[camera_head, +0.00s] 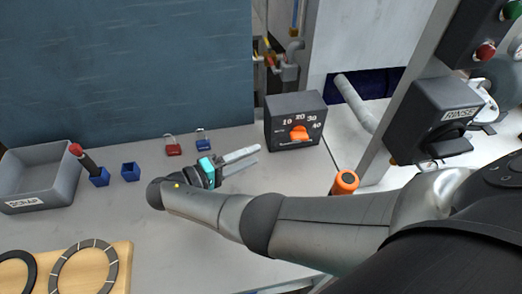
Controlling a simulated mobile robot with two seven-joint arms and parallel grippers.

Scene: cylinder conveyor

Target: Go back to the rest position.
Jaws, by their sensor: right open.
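My right arm comes in from the right and reaches across the grey table (145,215). My right gripper (252,155) is at its end, above the table, with its fingers toward the right and the timer box. It is open, and I see nothing between the fingers. The fingers are seen nearly edge-on. My left gripper does not show.
Behind the gripper lie a red padlock (173,149) and a blue padlock (204,145). A dark timer box (283,121) with an orange knob stands right. A scrap bin (45,170), blue holders (130,172) and a wooden board (122,262) are left. An orange cylinder (344,183) stands near my forearm.

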